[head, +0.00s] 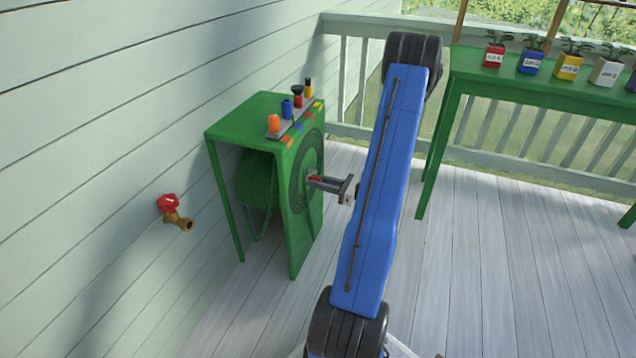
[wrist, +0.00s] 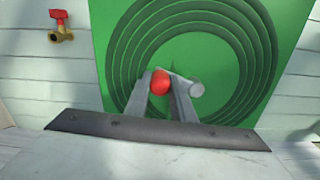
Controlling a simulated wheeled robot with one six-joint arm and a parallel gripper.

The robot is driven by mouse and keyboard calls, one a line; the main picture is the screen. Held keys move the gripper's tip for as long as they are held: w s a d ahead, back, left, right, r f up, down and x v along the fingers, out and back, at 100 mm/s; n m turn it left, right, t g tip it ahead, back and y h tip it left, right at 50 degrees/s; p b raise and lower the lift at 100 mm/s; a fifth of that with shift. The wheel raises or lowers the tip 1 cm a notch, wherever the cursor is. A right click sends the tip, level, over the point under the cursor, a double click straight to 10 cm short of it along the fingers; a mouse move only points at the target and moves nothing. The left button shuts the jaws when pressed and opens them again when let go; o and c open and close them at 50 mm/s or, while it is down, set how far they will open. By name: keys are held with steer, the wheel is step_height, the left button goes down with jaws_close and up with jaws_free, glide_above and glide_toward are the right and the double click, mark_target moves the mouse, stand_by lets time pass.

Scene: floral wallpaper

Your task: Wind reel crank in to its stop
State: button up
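The reel stand (head: 301,225) is a green cabinet against the wall, with a green hose wound on the reel (head: 258,182) inside it. Dark concentric rings mark its side panel, which fills much of the wrist view (wrist: 115,30). The crank's red knob (wrist: 160,82) stands out in front of that panel, left of a grey round hub (wrist: 191,88). My gripper (head: 318,181) reaches the panel from the right. In the wrist view its two fingers (wrist: 161,84) lie on either side of the knob and look closed on it. The crank's arm is mostly hidden behind the right finger.
A brass tap with a red handle (head: 169,203) juts from the wall at left. Small coloured items (head: 297,96) stand on the cabinet top. A green table (head: 540,83) with potted plants is at the right. The deck floor (head: 490,270) is clear.

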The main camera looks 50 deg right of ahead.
jaws_close()
steer(key=shift+r, duration=0.1)
steer(key=r+m, duration=0.1)
steer(key=m, duration=0.2)
steer(key=shift+w+d+r+m, duration=0.15)
steer(key=shift+d+r+m, duration=0.15)
steer(key=shift+d+r, duration=0.1)
steer(key=w+d+r+m, duration=0.2)
steer(key=d+m, duration=0.3)
steer(key=m, duration=0.5)
steer(key=shift+r+m, duration=0.3)
steer(key=shift+r, duration=0.15)
steer(key=shift+d, duration=0.1)
steer(key=o, duration=0.7)
jaws_free()
steer(key=shift+c, duration=0.2)
